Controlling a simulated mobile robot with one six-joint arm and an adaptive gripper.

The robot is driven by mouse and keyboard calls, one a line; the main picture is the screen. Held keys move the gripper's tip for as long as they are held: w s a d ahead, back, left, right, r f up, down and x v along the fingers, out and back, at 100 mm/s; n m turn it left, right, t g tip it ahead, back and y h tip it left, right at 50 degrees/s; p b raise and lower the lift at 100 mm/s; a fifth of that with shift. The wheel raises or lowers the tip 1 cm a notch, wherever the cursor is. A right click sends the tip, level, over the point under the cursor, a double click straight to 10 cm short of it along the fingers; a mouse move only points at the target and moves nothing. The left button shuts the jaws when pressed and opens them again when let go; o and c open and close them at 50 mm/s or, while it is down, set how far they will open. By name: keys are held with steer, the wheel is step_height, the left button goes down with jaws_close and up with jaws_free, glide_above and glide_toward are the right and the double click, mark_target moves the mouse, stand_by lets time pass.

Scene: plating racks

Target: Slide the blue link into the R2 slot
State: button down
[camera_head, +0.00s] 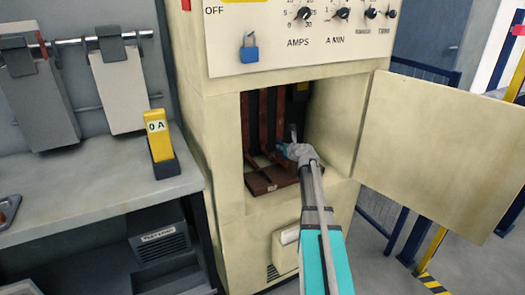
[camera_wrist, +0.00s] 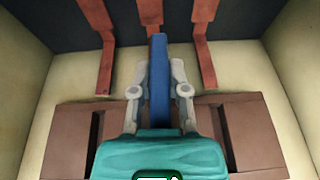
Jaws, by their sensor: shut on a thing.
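The blue link (camera_wrist: 159,75) stands upright between the fingers of my gripper (camera_wrist: 159,85) in the wrist view. My gripper is shut on it, and the link's far end sticks out past the fingertips toward the middle copper bar. In the head view my gripper (camera_head: 291,150) is inside the open cabinet, just above the brown slotted block (camera_head: 270,180). The block shows in the wrist view (camera_wrist: 68,140) on both sides of my gripper, with dark slots in it. My gripper hides its middle. No slot label is readable, so I cannot tell which slot is R2.
Three copper bars (camera_wrist: 203,45) rise at the back of the cabinet. The cabinet door (camera_head: 425,150) stands open at the right. A control panel (camera_head: 290,35) with a blue padlock (camera_head: 249,51) is above the opening.

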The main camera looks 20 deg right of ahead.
steer(key=s+a+r+p, duration=0.1)
steer(key=s+a, duration=0.1)
steer(key=a, duration=0.3)
steer(key=s+a+r+p, duration=0.2)
steer(key=a, duration=0.3)
steer(key=shift+r+y, duration=0.25)
steer(key=shift+y, duration=0.05)
steer(key=shift+s+d, duration=0.1)
steer(key=shift+f, duration=0.1)
steer(key=shift+f+b, duration=3.4)
steer(key=shift+f, duration=0.1)
steer(key=c, duration=0.5)
jaws_free()
steer(key=shift+c, duration=0.2)
